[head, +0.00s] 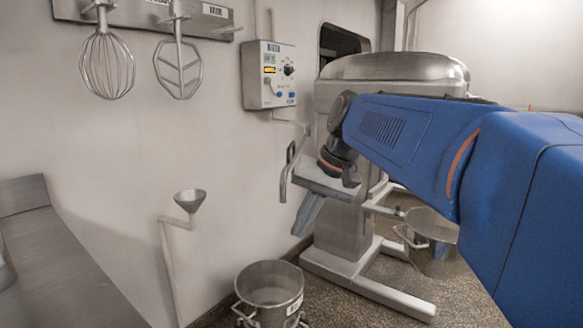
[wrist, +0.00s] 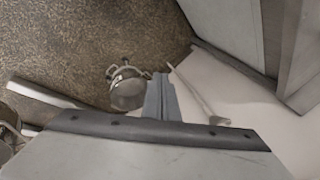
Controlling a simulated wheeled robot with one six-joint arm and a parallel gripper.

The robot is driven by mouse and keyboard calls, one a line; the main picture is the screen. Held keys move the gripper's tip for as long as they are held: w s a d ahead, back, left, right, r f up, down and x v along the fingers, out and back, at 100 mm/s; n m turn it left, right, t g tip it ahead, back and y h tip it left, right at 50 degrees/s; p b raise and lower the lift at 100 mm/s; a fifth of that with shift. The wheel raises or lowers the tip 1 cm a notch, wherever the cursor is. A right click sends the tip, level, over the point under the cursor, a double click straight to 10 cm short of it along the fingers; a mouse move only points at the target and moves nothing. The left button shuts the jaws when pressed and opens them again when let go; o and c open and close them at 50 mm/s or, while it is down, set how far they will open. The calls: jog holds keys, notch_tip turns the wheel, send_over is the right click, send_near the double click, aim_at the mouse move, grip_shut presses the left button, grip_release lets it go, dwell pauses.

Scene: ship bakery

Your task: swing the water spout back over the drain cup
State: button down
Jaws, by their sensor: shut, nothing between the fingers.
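The water spout (head: 295,163) is a thin bent metal pipe below the wall control box in the head view. Its lower end hangs just left of my gripper, well to the right of the drain cup. The drain cup (head: 190,198) is a small grey funnel on a thin pipe along the wall. My gripper (head: 304,226) is shut and empty, fingers pointing down, in front of the mixer. I cannot tell whether it touches the spout. In the wrist view the shut fingers (wrist: 161,98) show, with what looks like the cup (wrist: 219,121) to their right. I cannot make out the spout there.
The control box (head: 269,75) is on the wall. The mixer (head: 345,225) stands behind my arm, its bowl (head: 432,240) at right. A metal pot (head: 270,285) sits on the floor below. A steel counter (head: 60,265) is at left. The space between cup and spout looks clear.

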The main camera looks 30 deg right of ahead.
jog(key=w+d+r+m+t+y, duration=0.2)
jog(key=w+d+r+m+y, duration=0.15)
jog(key=d+r, duration=1.2)
jog(key=w+a+f, duration=0.6)
jog(key=w+a, duration=0.2)
jog(key=shift+f, duration=0.3)
jog(key=shift+w+a+h, duration=0.1)
jog(key=shift+a+h, duration=0.1)
jog(key=shift+h, duration=0.05)
